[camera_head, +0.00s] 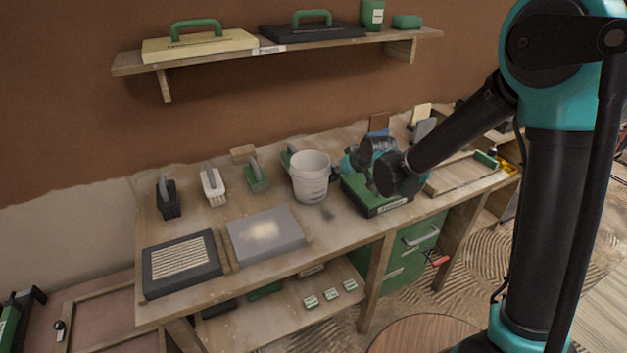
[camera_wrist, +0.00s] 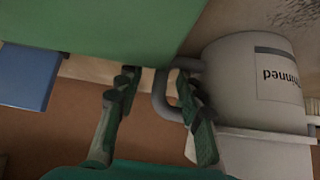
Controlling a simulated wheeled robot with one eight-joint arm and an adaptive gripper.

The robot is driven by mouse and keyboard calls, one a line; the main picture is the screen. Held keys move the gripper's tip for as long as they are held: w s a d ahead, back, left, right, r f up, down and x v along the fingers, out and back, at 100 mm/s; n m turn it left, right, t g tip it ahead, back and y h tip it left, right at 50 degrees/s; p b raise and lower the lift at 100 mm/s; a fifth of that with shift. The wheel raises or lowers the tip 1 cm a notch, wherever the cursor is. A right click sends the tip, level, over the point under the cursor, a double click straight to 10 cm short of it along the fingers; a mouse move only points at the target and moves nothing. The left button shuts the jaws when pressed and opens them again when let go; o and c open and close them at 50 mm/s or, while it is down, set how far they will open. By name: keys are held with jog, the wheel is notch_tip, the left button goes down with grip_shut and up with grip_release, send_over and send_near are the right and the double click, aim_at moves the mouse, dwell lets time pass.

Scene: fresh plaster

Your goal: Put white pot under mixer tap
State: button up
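The white pot (camera_head: 311,180) stands upright on the workbench, right of the hand tools, in the head view. In the wrist view the white pot (camera_wrist: 255,85) appears upside down at the right, with a dark-framed label and a grey side handle (camera_wrist: 160,97). My gripper (camera_head: 350,165) is at the pot's right side, at handle height. In the wrist view my gripper (camera_wrist: 158,88) has its fingers apart, with part of the handle between them. The right finger overlaps the handle in the picture; contact cannot be told. I cannot make out a mixer tap.
A green box (camera_head: 378,204) lies below my gripper, close right of the pot. A grey slab (camera_head: 265,236) and a dark ribbed block (camera_head: 182,264) lie at the front left. Trowels and brushes (camera_head: 214,188) stand behind them. A loaded shelf (camera_head: 230,57) hangs above.

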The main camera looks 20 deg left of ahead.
jog(key=shift+x, duration=2.1)
grip_shut()
